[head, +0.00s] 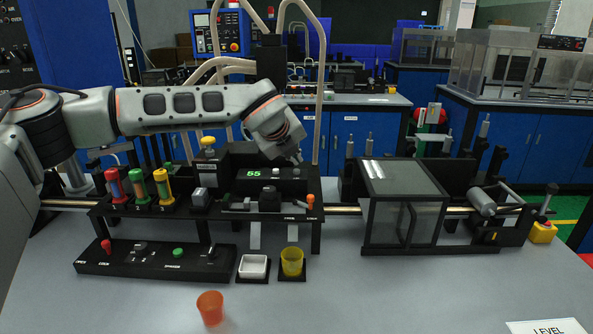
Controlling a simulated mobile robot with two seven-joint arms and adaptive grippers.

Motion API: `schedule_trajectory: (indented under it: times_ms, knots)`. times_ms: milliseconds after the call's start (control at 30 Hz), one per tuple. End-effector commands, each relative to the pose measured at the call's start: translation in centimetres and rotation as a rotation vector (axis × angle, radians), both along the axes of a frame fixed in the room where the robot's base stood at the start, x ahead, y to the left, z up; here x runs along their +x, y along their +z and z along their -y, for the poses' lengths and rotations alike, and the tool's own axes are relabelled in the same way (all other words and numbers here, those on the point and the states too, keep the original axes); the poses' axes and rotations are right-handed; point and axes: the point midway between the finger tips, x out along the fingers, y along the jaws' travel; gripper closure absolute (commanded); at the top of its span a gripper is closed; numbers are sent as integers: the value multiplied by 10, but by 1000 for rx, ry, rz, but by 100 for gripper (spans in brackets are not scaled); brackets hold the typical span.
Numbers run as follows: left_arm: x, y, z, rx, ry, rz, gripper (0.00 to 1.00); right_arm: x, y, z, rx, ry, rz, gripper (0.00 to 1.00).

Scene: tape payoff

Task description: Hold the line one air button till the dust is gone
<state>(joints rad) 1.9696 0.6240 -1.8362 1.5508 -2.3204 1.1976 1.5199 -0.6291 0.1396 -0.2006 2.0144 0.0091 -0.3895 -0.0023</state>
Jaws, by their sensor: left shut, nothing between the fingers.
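My left gripper (297,158) reaches in from the left and points down over the black tape station (235,185). It is shut and empty, just above small pale buttons (276,171) beside the green "55" display (253,173). I cannot tell whether its tip touches a button. No label that I can read marks the line one air button. Three upright cylinders, red (116,186), green (138,184) and yellow (163,186), stand at the left of the station. No dust can be made out at this size. My right gripper is not in view.
A black control panel (150,260) lies in front at left. A white dish (254,266), a yellow cup (291,262) and an orange cup (211,307) stand nearby. A clear-walled box (400,205) stands right. The front right tabletop is mostly clear.

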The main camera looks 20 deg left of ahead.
Motion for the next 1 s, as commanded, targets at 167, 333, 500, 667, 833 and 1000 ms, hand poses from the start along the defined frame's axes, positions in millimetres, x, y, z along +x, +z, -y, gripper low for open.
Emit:
schedule_trajectory:
  times_ms: [167, 333, 500, 667, 833, 1000]
  knots:
    - [0, 0, 0, 0, 0, 0, 100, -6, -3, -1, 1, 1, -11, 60]
    - [0, 0, 0, 0, 0, 0, 100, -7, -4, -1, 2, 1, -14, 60]
    - [0, 0, 0, 0, 0, 0, 100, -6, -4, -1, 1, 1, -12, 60]
    - [0, 0, 0, 0, 0, 0, 100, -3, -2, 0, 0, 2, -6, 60]
    - [0, -1, 0, 0, 0, 0, 100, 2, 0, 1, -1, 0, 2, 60]
    - [0, -6, 0, -1, 0, -2, 100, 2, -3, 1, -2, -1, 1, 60]
